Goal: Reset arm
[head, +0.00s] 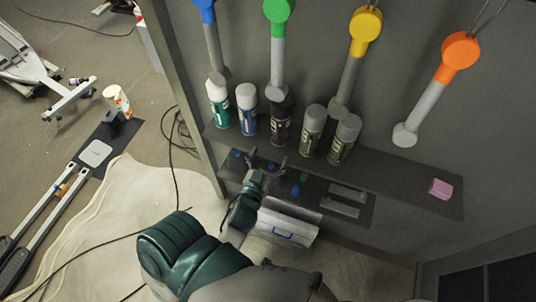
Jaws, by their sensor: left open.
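My left arm comes up from the bottom left of the head view in dark green and grey. My left gripper (266,164) is at its far end, with its two fingers spread apart. It holds nothing that I can see. It is in front of the shelf unit, over the lower dark shelf (317,196) and below the row of spray cans. My right gripper does not show.
Several spray cans, one with a green label (218,106), stand on the upper shelf. A pink block (440,188) lies at its right end. Coloured-ended levers, one orange (457,57), hang above. A white toolbox (283,232) is below. Cables cross the floor at left.

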